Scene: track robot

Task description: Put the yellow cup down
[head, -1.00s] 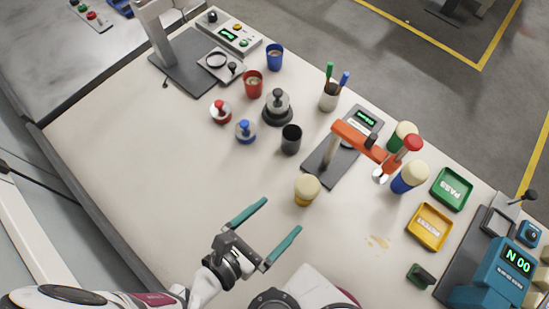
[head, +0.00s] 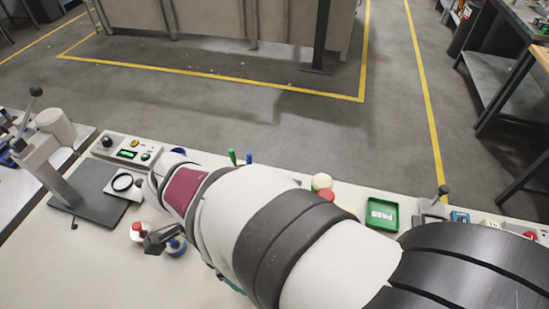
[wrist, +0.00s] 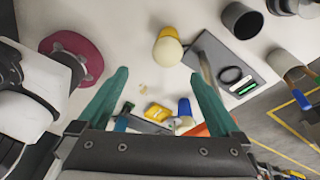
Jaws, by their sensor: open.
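The yellow cup (wrist: 168,34) shows in the wrist view on the white bench, with a pale rounded end facing me. It is beyond my gripper (wrist: 158,82), near the picture's top middle, and apart from both teal fingers. My gripper is open, with nothing between the fingertips. In the head view my own arm covers the middle of the bench. The cup is hidden there, and so is most of my gripper.
A green tray (head: 382,214) is at the right.

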